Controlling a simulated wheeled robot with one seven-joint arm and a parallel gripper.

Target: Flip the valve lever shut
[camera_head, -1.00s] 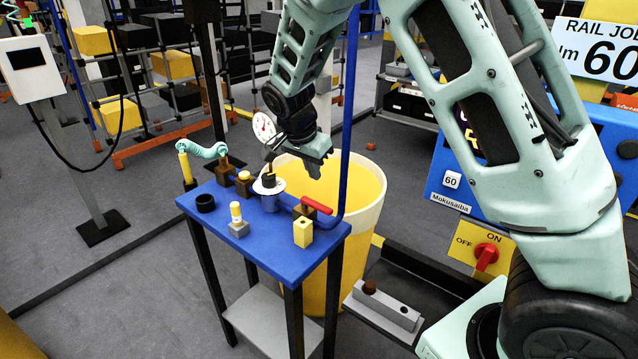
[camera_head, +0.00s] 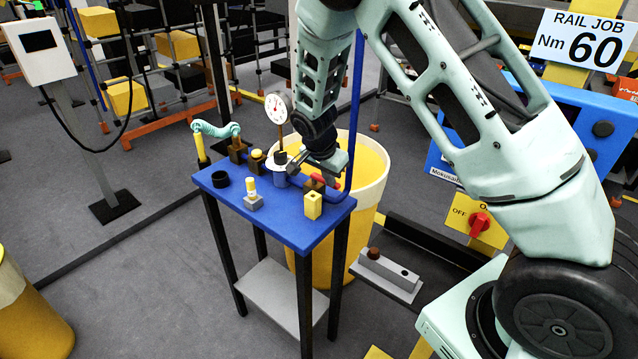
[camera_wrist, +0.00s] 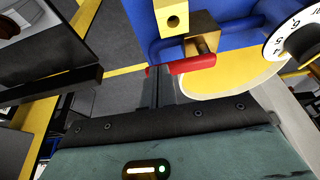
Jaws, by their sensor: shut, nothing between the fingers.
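The valve is a brass-brown block (camera_head: 314,185) on the blue bench, with a short red lever (camera_head: 336,185) pointing right in the head view. In the wrist view the brass block (camera_wrist: 202,36) and red lever (camera_wrist: 193,64) are at the top centre. My gripper (camera_head: 333,178) is shut and empty, low over the bench right at the lever, hiding part of it in the head view. In the wrist view its fingertips (camera_wrist: 158,72) are beside the lever's free end. I cannot tell whether they touch it.
The blue bench top (camera_head: 290,231) also holds a dial gauge (camera_head: 277,108), a yellow block (camera_head: 313,205), a black ring (camera_head: 220,179) and small fittings. A yellow bin (camera_head: 370,190) stands close behind. A blue upright pipe rises near my gripper.

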